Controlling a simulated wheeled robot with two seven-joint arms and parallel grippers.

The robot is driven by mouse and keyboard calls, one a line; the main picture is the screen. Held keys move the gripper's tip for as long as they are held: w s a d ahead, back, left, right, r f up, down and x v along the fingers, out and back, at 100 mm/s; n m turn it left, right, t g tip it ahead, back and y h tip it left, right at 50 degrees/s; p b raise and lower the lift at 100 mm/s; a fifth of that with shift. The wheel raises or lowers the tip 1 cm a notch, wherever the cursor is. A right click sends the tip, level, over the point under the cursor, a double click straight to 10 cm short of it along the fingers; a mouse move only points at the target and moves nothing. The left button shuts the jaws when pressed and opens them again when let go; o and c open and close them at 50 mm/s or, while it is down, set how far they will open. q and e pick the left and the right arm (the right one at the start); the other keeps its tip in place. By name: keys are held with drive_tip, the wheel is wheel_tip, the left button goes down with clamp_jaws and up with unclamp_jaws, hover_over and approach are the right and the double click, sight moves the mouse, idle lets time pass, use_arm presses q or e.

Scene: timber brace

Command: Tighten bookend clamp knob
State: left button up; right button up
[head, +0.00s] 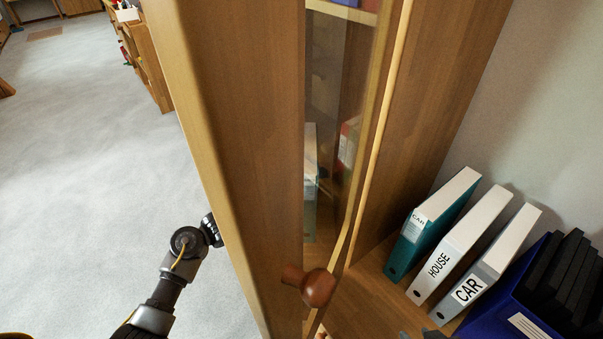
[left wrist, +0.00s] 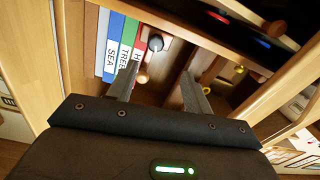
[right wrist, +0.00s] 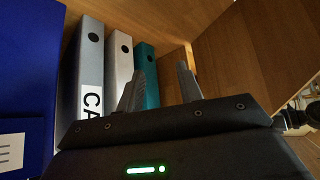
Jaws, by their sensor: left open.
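In the left wrist view a dark round knob (left wrist: 155,43) shows beyond my left fingertips, beside a row of binders (left wrist: 112,48) labelled SEA and TREE. A small wooden knob (left wrist: 142,77) shows near the left finger. I cannot tell which knob belongs to a bookend clamp. My left gripper (left wrist: 160,77) is open, with nothing between its fingers; in the head view it is hidden behind the cabinet's side. My right gripper (right wrist: 161,77) is open and empty, facing the teal binder (right wrist: 147,75); only its fingertips show at the head view's bottom edge (head: 420,335).
A wooden cabinet (head: 225,110) fills the middle, with a glass door (head: 338,90) and a brown door knob (head: 318,288). Teal, white and grey binders (head: 470,235) and a blue box (head: 505,310) of dark folders stand at right. Open carpet (head: 80,170) lies at left.

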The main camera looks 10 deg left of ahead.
use_arm(q)
drive_tip(key=b+x, duration=0.2)
drive_tip(key=x, duration=0.8)
drive_tip(key=shift+d, duration=0.55)
use_arm(e)
drive_tip(key=w+a+r+n+t+y, duration=0.1)
drive_tip(key=w+a+r+t+y, duration=0.1)
drive_tip(key=w+a+r+t, duration=0.2)
drive_tip(key=shift+a+y, duration=0.3)
drive_tip(key=shift+a, duration=0.25)
use_arm(q)
drive_tip(key=shift+f, duration=0.1)
drive_tip(key=shift+c, duration=0.2)
drive_tip(key=c, duration=0.9)
drive_tip(key=shift+m, duration=0.3)
